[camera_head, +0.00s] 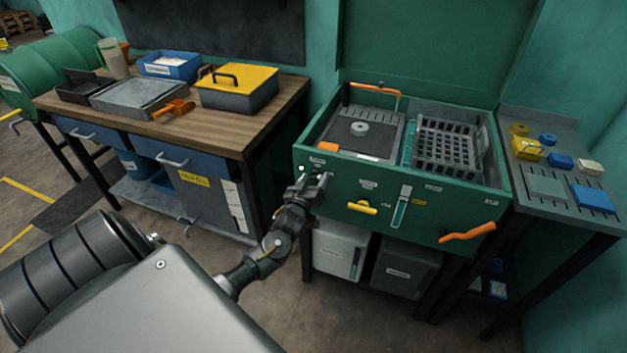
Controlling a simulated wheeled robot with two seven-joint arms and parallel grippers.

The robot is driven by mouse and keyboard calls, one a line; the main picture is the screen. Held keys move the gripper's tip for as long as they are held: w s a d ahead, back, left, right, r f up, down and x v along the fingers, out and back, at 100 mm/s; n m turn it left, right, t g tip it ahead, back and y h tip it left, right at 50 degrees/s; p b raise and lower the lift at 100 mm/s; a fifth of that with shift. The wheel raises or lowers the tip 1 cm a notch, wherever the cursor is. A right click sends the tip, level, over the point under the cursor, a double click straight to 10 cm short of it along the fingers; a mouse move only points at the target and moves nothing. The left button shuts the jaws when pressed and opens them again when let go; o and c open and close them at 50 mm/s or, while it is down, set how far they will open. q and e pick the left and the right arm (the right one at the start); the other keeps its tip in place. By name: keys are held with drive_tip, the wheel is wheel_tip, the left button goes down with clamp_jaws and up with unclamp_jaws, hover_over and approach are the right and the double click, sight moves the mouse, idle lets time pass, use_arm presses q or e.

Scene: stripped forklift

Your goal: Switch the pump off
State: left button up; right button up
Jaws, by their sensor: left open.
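The green parts-washer unit (445,213) stands right of centre, with controls on its front panel. A small green light (301,168) glows at the panel's left end, under a small white label. My left gripper (316,182) is open, right at this end of the panel just below the label and light. I cannot tell whether it touches anything. The pump switch cannot be made out; the gripper covers part of the panel there. My right gripper is not in view.
A yellow handle (361,208), a level gauge (401,207) and an orange lever (467,232) are farther right on the panel. A black basket (446,146) sits in the washer basin. A wooden workbench (225,125) stands left, a side table (555,170) right.

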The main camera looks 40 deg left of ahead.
use_arm(q)
drive_tip(key=shift+c, duration=0.4)
drive_tip(key=c, duration=0.9)
drive_tip(key=shift+n, duration=0.4)
drive_tip(key=n, duration=0.2)
drive_tip(key=shift+n, duration=0.4)
drive_tip(key=n+p, duration=0.1)
drive_tip(key=n, duration=0.2)
drive_tip(key=shift+s+f+n, duration=0.1)
drive_tip(key=shift+n, duration=0.3)
drive_tip(key=n+p, duration=0.1)
drive_tip(key=n, duration=0.3)
drive_tip(key=shift+a+n, duration=0.1)
drive_tip(key=shift+n, duration=0.3)
drive_tip(key=shift+f+n, duration=0.1)
drive_tip(key=shift+n, duration=0.8)
